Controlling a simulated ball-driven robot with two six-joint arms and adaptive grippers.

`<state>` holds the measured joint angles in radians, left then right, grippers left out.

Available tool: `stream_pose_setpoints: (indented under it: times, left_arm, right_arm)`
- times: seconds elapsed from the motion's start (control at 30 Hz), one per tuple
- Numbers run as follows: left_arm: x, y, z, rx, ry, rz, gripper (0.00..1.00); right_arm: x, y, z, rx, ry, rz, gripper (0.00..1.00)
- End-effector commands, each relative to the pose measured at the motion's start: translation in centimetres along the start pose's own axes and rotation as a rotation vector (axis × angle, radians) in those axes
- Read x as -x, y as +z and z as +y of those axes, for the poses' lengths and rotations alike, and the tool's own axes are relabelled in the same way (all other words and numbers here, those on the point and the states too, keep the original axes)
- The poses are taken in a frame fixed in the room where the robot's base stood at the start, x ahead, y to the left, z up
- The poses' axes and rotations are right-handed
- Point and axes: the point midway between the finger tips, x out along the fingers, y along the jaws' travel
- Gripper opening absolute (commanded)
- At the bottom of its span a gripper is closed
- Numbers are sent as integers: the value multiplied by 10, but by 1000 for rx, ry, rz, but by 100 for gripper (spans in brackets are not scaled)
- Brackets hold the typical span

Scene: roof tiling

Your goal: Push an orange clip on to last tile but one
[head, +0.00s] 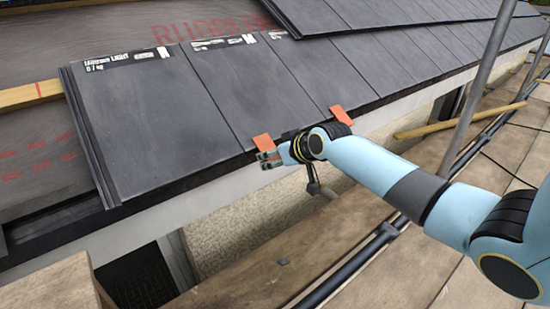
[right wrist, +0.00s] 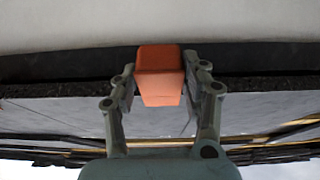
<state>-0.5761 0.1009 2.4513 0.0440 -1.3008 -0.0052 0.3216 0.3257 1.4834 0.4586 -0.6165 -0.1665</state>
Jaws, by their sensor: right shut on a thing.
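An orange clip (head: 263,142) is at the lower edge of the dark tiles, at the foot of the last tile but one (head: 240,88). My right gripper (head: 268,158) is shut on this clip at the eave. The right wrist view shows the clip (right wrist: 160,75) between the two fingers (right wrist: 160,92), against the dark tile edge. Whether the clip is fully seated cannot be told. The last tile (head: 140,120) lies to the left. A second orange clip (head: 341,115) sits on the eave further right, partly behind my arm. My left gripper is not in view.
Grey underlay (head: 40,155) and a wooden batten (head: 30,95) are bare left of the tiles. A scaffold pole (head: 480,90) rises at the right. Scaffold boards (head: 330,250) and a dark rail run below the eave.

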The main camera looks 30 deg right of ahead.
Motion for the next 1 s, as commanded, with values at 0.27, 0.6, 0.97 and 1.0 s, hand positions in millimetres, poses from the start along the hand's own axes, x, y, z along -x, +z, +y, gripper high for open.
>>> stream_pose_setpoints:
  times: [0.27,0.6,0.97,1.0]
  left_arm:
    - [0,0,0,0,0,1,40]
    - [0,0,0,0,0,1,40]
    - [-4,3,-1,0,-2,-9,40]
    - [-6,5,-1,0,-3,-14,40]
  right_arm:
    - [0,-6,0,1,0,7,0]
    - [-1,-4,0,1,0,4,72]
    - [-1,-2,0,0,0,1,72]
    - [-1,-2,0,0,0,1,72]
